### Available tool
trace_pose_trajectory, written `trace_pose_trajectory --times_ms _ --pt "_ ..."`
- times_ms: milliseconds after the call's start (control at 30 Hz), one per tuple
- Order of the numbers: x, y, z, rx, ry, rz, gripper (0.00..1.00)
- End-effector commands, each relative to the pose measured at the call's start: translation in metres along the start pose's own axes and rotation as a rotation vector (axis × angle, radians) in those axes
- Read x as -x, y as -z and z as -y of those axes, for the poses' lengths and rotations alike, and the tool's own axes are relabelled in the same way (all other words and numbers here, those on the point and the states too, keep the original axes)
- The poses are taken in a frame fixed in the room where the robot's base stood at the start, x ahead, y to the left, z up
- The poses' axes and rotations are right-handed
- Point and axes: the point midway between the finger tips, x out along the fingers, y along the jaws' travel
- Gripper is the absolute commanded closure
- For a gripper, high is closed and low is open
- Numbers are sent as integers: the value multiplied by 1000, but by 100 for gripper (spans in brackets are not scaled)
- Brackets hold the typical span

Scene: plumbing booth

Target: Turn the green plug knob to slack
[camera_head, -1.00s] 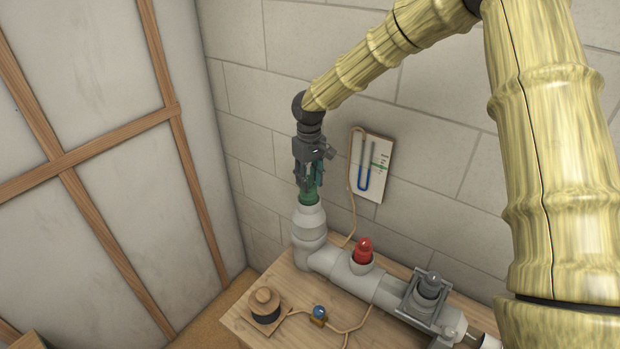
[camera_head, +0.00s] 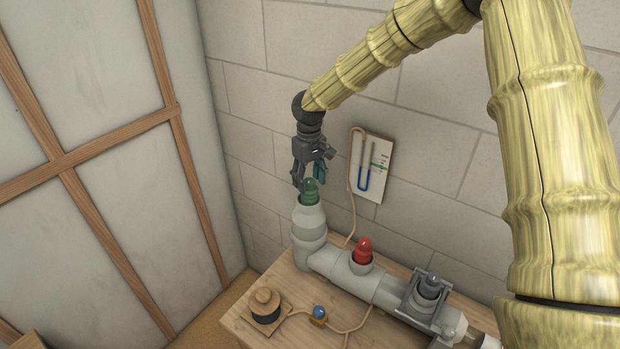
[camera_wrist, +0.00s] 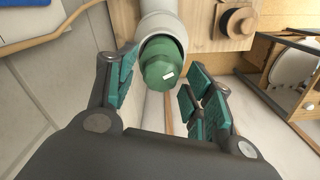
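The green plug knob (camera_head: 310,189) sits in the top of the upright grey pipe (camera_head: 309,218) at the left end of the pipe run. In the wrist view the knob (camera_wrist: 161,66) shows a white mark on its face, inside the pipe's rim. My gripper (camera_head: 310,180) is over the knob, pointing down. In the wrist view its teal finger pads (camera_wrist: 164,92) stand apart on either side of the knob, with visible gaps. The gripper is open and holds nothing.
A red plug (camera_head: 363,250) and a clamped grey fitting (camera_head: 430,288) are on the horizontal pipe. A U-tube gauge (camera_head: 371,166) hangs on the block wall close right of my gripper. A wooden-topped spool (camera_head: 265,304) and a blue-knobbed valve (camera_head: 319,312) are on the bench.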

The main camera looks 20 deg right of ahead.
Motion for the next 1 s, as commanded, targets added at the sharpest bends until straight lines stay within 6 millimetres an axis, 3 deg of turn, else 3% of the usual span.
trace_pose_trajectory --times_ms 267,433,1000 --pt "0 0 0 0 0 1 45" --pt "11 1 0 0 -1 -2 45" --pt "103 1 -1 0 -1 -2 45"
